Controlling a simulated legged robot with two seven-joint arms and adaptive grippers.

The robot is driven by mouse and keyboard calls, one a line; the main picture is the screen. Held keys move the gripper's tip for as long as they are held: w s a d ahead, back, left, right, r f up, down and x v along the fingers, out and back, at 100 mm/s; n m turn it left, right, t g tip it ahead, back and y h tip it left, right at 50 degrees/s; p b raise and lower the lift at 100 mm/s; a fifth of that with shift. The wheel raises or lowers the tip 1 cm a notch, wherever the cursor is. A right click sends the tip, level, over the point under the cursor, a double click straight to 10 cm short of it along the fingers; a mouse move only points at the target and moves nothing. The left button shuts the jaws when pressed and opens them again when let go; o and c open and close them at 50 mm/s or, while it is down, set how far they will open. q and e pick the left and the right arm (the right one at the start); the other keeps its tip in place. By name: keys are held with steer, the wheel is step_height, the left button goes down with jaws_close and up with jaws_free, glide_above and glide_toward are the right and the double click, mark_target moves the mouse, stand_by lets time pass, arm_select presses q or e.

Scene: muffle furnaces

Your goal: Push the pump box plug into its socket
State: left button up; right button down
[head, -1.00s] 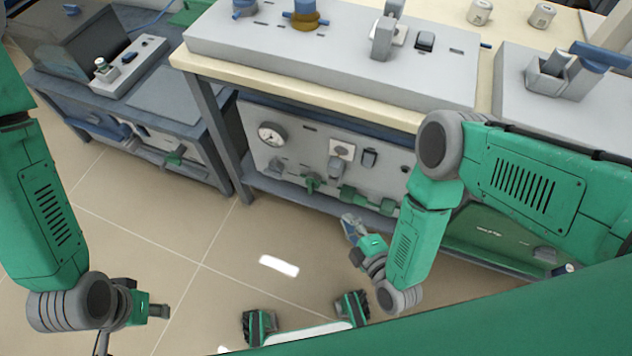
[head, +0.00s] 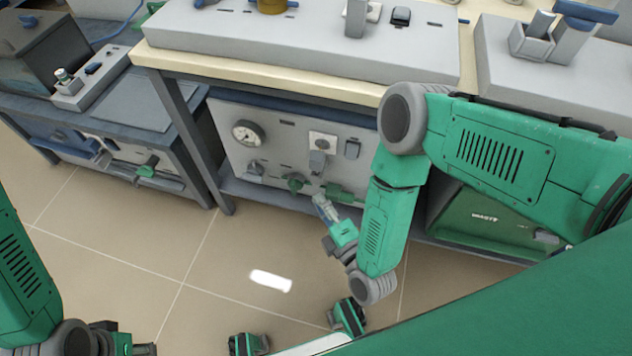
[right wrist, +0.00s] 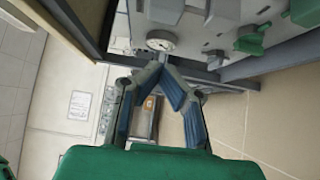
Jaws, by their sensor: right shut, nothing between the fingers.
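The pump box (head: 224,150) is a light grey panel with a round gauge, under the bench in the head view. A white socket plate (head: 327,141) is on its face. A grey block that looks like the plug (head: 317,161) sits at the plate's lower edge; how deep it sits cannot be told. My right gripper (head: 322,203) is shut and empty, below the plug and in front of the green fittings. In the right wrist view its blue-padded fingers (right wrist: 163,66) meet at the tips below the gauge. My left gripper (head: 143,349) is at the bottom edge, partly cut off.
Green valve fittings (head: 296,182) stick out along the box's lower part, close to my right gripper. The tiled floor (head: 230,240) in front is mostly clear.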

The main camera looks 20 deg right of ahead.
mark_target(324, 163)
steer(key=w+b, duration=0.2)
steer(key=w+d+b, duration=0.1)
steer(key=w+b, duration=0.4)
steer(key=b, duration=0.1)
steer(key=shift+w+d, duration=0.15)
steer(key=shift+d, duration=0.15)
steer(key=shift+r, duration=0.1)
steer(key=w+d, duration=0.2)
steer(key=w, duration=0.1)
steer(key=shift+w+d, duration=0.15)
steer(key=shift+w, duration=0.2)
steer(key=shift+d+r, duration=0.1)
